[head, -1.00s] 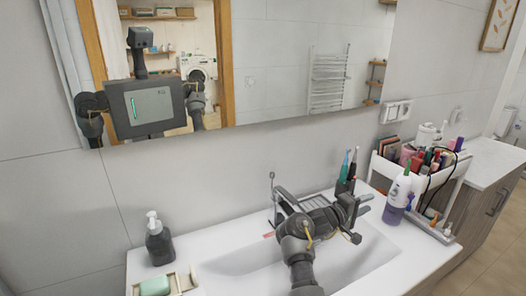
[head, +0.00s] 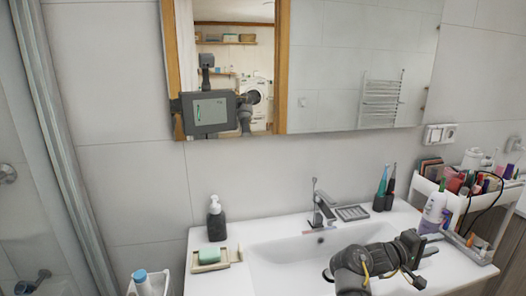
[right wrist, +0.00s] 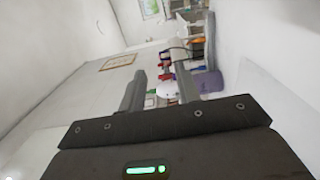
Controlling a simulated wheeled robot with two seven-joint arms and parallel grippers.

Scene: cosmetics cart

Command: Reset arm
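My right gripper (head: 431,246) is over the right end of the sink, with its fingers pointing right toward the cosmetics cart (head: 452,200). In the right wrist view the two fingers (right wrist: 160,90) stand apart with nothing held between them. A white and purple bottle (head: 433,213) stands just behind the gripper at the cart's left side; I cannot tell from the head view how close they are. My left gripper is not in view.
The white sink (head: 300,250) has a grey faucet (head: 321,208). A dark soap pump (head: 215,218), a soap dish (head: 208,265) and toothbrushes in a holder (head: 384,195) stand around it. A mirror (head: 340,60) hangs above. A bottle (head: 145,283) is at the lower left.

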